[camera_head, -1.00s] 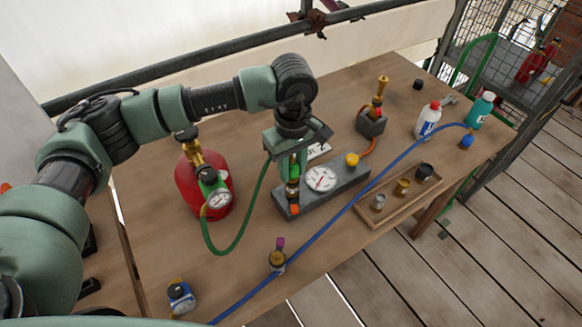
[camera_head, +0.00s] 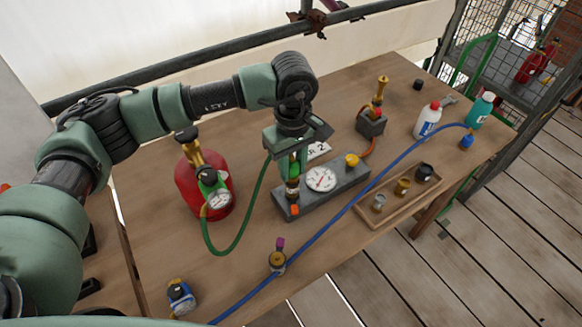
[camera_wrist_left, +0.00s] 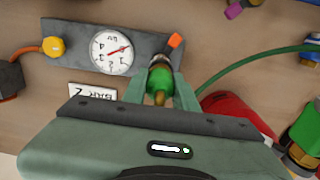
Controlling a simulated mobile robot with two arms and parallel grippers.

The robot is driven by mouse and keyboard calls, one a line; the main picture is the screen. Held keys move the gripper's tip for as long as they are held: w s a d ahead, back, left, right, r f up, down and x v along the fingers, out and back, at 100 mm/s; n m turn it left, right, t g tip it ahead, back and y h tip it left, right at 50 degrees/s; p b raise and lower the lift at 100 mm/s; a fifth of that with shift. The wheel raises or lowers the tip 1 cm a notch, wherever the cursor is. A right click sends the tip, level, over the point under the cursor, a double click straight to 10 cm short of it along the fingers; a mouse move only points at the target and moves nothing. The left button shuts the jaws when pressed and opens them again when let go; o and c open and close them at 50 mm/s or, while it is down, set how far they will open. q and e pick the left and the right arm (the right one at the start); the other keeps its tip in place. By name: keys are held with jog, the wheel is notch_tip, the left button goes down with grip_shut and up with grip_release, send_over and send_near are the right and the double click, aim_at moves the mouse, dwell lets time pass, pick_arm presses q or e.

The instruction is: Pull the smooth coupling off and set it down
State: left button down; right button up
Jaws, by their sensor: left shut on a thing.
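My left gripper (camera_head: 291,181) is shut on a smooth green coupling, which also shows in the left wrist view (camera_wrist_left: 160,79). The coupling stands at the near left end of a grey gauge block (camera_head: 342,191), beside an orange tab. In the left wrist view the fingers lie on both sides of the coupling's green body. Whether the coupling is still seated on the block's fitting is hard to tell. A green hose (camera_head: 244,238) runs from near the gripper to the red cylinder (camera_head: 184,190). My right gripper is not in view.
A wooden tray (camera_head: 392,208) with several small fittings lies right of the block. A blue hose (camera_head: 345,208) crosses the table. A brass fitting in a grey stand (camera_head: 371,124) and two bottles (camera_head: 428,120) stand farther back.

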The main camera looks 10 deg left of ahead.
aim_at(293, 161)
pick_arm(q)
jog(key=shift+r+p, duration=0.7)
jog(key=shift+r, duration=2.1)
